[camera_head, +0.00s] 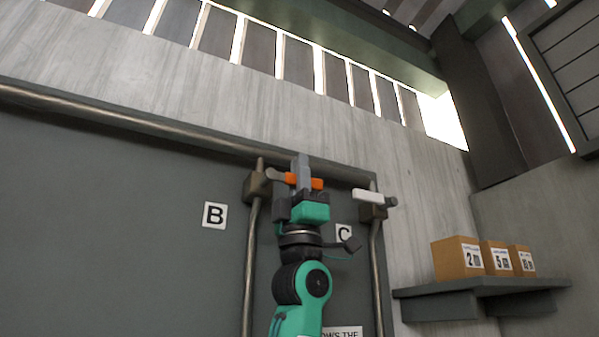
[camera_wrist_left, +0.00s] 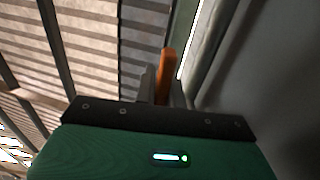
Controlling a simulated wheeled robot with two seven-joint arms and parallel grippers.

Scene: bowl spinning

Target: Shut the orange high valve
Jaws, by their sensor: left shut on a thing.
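The orange valve handle (camera_head: 318,184) sits high on the wall panel, by the valve body (camera_head: 257,187) on top of a vertical pipe. It lies roughly level in the head view, across the pipe's line. My left gripper (camera_head: 301,178) is shut on the handle, with orange showing on both sides of the fingers. In the left wrist view, the orange handle (camera_wrist_left: 167,72) stands between the grey fingers (camera_wrist_left: 160,88). The gripper and arm hide part of the handle and panel. My right gripper is in neither view.
A white-handled valve (camera_head: 368,196) is close on the right. Signs B (camera_head: 214,215) and C (camera_head: 344,233) mark the panel; my arm partly covers C. A shelf (camera_head: 480,288) with numbered boxes (camera_head: 459,258) is at the right. The panel left of B is clear.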

